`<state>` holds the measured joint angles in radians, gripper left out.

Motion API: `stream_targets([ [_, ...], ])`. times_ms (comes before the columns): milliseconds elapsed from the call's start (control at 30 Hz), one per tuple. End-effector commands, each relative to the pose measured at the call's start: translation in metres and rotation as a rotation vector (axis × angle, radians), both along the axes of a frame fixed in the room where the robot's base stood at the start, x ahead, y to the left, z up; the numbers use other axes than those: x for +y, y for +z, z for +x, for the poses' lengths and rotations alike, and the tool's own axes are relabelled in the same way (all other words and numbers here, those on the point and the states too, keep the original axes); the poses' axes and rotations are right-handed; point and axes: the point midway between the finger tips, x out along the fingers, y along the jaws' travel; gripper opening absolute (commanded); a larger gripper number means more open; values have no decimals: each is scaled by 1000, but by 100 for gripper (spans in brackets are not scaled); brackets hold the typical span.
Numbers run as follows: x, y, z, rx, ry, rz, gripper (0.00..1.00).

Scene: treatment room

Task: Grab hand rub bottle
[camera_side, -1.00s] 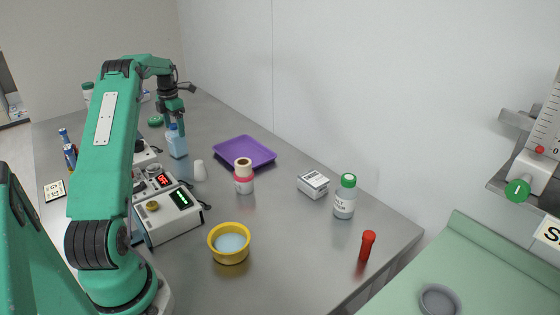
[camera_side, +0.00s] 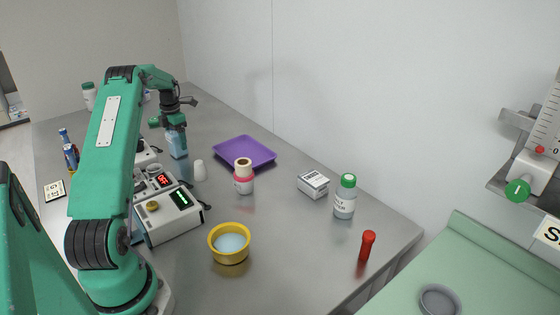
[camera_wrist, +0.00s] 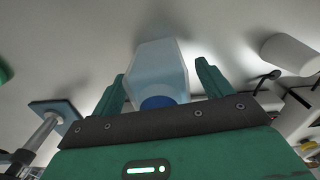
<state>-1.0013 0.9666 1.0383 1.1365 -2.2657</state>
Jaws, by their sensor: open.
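The hand rub bottle (camera_side: 178,147) is light blue and stands upright on the metal table, below the end of my arm. In the wrist view the bottle (camera_wrist: 160,72) shows as a pale blue body with a darker blue round top, lying between the two green fingers. My gripper (camera_side: 175,122) is right above and around the bottle's upper part in the side view, which hides its top. In the wrist view my gripper (camera_wrist: 160,80) is open, with a finger on each side of the bottle and a gap visible at the right finger.
A purple tray (camera_side: 245,151) lies to the right. White devices with displays (camera_side: 170,215) stand in front. A green round item (camera_side: 154,122) is just behind to the left.

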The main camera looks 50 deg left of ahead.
Motion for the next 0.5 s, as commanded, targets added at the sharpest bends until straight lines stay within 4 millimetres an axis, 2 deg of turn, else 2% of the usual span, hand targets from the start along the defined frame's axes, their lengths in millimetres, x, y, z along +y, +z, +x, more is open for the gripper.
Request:
stream_targets([
  [233, 0, 0, 0, 0, 0, 0, 78],
  [267, 0, 0, 0, 0, 0, 0, 74],
  [500, 0, 0, 0, 0, 0, 0, 27],
])
